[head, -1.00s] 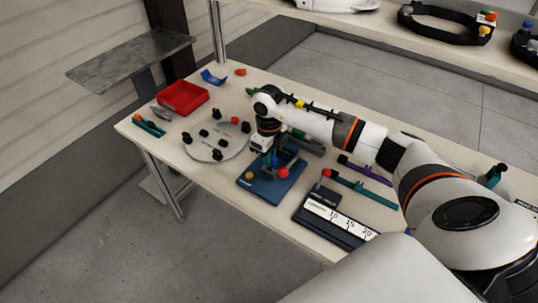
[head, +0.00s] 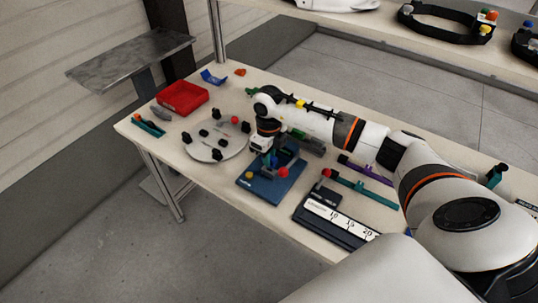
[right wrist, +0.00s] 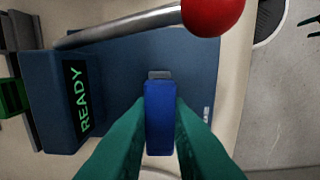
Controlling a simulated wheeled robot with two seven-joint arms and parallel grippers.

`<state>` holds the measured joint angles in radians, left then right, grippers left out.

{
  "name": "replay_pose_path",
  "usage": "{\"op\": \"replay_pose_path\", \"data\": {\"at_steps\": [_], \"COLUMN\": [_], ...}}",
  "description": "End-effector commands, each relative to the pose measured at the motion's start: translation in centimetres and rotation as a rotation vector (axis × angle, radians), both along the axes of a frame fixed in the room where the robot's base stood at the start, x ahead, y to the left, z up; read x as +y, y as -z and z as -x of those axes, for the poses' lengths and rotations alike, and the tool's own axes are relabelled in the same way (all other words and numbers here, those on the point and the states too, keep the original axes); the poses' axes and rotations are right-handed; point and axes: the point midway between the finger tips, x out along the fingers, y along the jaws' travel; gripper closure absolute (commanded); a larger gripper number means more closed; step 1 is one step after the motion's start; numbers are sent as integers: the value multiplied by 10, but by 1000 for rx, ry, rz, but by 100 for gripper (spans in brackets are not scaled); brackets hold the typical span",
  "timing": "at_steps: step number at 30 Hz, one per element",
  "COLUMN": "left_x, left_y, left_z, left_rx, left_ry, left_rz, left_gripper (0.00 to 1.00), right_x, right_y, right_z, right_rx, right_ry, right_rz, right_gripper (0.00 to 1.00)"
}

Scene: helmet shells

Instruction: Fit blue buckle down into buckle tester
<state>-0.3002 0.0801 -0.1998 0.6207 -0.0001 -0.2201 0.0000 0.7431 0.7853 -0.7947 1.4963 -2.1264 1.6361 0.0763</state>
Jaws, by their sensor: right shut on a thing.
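The buckle tester is a dark blue base (head: 258,188) on the table, under my right arm in the head view. In the right wrist view its blue plate (right wrist: 115,70) fills the middle. It bears a box with a green READY display (right wrist: 78,98) and a metal lever with a red ball (right wrist: 212,14). My right gripper (right wrist: 160,125), with teal fingers, is shut on the blue buckle (right wrist: 160,105), over the plate. A small grey piece (right wrist: 159,75) shows at the buckle's far end. I cannot tell whether the buckle touches the tester. My left gripper is not in view.
A round pale plate with black fixtures (head: 231,150) lies left of the tester, with a red tray (head: 182,97) behind. A black gauge with a white scale (head: 335,222) lies to the right. Purple and teal pieces lie beyond it.

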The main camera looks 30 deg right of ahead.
Motion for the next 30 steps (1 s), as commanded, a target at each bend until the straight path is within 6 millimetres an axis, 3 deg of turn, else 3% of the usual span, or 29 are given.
{"op": "replay_pose_path", "data": {"at_steps": [30], "left_x": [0], "left_y": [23], "left_z": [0], "left_rx": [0], "left_ry": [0], "left_rz": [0], "left_gripper": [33], "right_x": [0], "right_y": [27], "right_z": [0], "right_rx": [1], "right_ry": [1], "right_rz": [0], "right_gripper": [100]}}
